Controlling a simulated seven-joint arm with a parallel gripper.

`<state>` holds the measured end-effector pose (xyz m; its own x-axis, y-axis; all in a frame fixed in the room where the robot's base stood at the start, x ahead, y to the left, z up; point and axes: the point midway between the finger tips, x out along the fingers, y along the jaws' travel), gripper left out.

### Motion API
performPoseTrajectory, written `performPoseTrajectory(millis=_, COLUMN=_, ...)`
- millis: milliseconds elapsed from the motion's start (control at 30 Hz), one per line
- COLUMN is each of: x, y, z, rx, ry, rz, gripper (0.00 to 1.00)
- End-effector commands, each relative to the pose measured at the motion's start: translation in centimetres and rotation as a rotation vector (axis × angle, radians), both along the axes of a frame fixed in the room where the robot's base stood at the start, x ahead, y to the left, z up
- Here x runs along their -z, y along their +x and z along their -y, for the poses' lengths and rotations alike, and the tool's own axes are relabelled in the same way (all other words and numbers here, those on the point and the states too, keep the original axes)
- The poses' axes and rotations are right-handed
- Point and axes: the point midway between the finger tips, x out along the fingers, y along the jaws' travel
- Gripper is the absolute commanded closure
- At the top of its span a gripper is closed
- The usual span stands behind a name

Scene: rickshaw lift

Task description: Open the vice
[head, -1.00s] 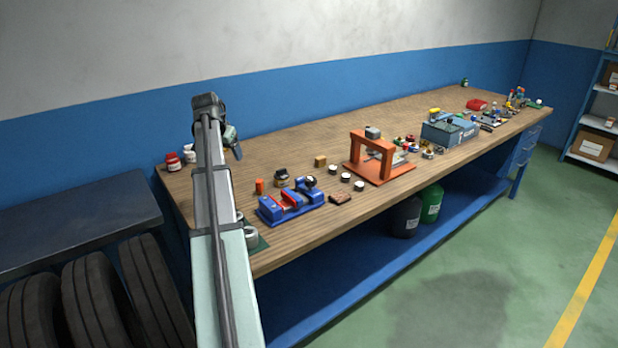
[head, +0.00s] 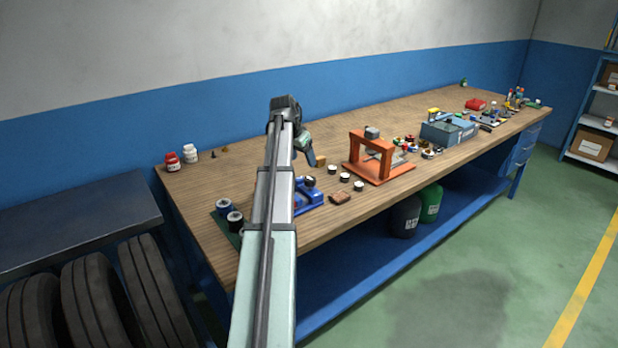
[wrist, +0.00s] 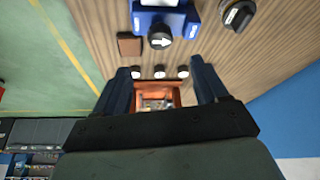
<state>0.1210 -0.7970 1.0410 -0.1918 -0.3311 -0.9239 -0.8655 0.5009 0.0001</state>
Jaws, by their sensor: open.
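The blue vice (head: 309,199) is on the workbench, partly hidden behind my arm in the head view. Its blue end also shows at the top edge of the wrist view (wrist: 172,18), cut off by the frame. A round black knob (wrist: 160,39) with a white arrow is on that end; the arrow points right in the wrist view. The vice's jaws are hidden by my arm or out of frame. My gripper (head: 311,160) is open and empty above the bench. In the wrist view its fingers (wrist: 160,70) are apart, with the knob ahead of the gap, not touched.
Several small white-topped round pieces (head: 345,178) stand near the vice. A brown block (head: 340,197) lies near the front edge. An orange press frame (head: 378,158) stands to the right. A black dial-topped object (wrist: 238,15) sits beside the vice. Bare wood lies at the back left (head: 215,180).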

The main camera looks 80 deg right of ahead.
Motion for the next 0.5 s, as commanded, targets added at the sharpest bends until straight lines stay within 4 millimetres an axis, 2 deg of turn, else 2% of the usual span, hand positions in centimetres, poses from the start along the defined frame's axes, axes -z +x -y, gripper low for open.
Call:
performPoseTrajectory(millis=300, x=5.2, y=-1.0, z=1.8, rx=-0.001, ry=0.002, rz=0.0, gripper=0.27)
performPoseTrajectory(millis=500, x=7.7, y=-1.6, z=2.8, rx=0.0, ry=0.002, rz=0.0, gripper=0.27)
